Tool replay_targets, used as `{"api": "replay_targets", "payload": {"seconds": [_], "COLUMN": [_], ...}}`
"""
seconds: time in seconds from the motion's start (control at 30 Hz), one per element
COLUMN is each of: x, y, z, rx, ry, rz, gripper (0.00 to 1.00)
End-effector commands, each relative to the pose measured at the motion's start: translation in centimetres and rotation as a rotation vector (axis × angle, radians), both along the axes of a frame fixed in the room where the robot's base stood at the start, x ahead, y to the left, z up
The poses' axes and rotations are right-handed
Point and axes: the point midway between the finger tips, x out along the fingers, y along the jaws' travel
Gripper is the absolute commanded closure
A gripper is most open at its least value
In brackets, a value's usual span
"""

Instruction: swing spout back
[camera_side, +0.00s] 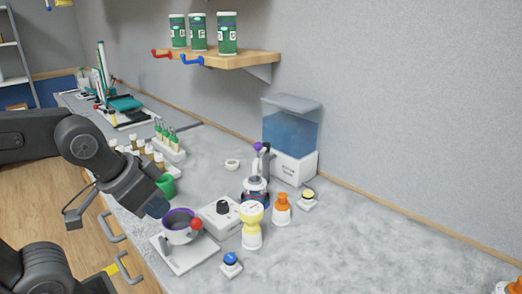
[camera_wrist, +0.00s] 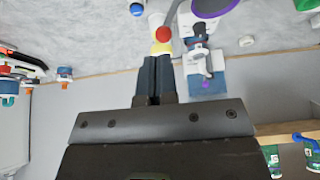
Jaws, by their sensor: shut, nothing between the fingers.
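A water dispenser (camera_side: 291,135) with a blue-filled clear tank on a white base stands against the wall in the side view. A grey spout (camera_side: 265,163) with a purple end (camera_side: 258,146) stands at its left front, above a small clear vessel (camera_side: 256,187). In the wrist view the blue tank (camera_wrist: 215,84) and the purple end (camera_wrist: 206,85) show right of my fingers. My gripper (camera_wrist: 155,60) is shut and empty. In the side view it hangs at the left, behind a purple-rimmed pot, well apart from the spout; its fingertips are partly hidden there.
The purple-rimmed pot (camera_side: 181,232) with a red knob stands near the front edge. A white box (camera_side: 219,216), a yellow-topped bottle (camera_side: 252,229) and an orange-topped bottle (camera_side: 282,208) stand before the dispenser. A shelf (camera_side: 225,60) hangs above. The right counter is mostly clear.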

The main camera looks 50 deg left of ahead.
Motion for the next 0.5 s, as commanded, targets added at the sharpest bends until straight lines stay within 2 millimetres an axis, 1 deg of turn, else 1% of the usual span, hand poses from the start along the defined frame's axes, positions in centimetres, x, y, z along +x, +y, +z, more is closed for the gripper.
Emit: {"api": "replay_targets", "payload": {"seconds": [0.07, 0.17, 0.27, 0.37, 0.5], "x": [0.3, 1.4, 3.6, 6.9, 11.9], "y": [0.1, 0.3, 0.9, 2.1, 4.8], "z": [0.2, 0.8, 2.1, 3.5, 5.2], "rx": [-0.004, -0.021, -0.06, -0.112, -0.193], "ry": [0.001, 0.005, 0.011, 0.015, 0.011], "rz": [0.006, 0.029, 0.076, 0.139, 0.235], "gripper": [1.0, 1.0, 1.0, 1.0, 1.0]}}
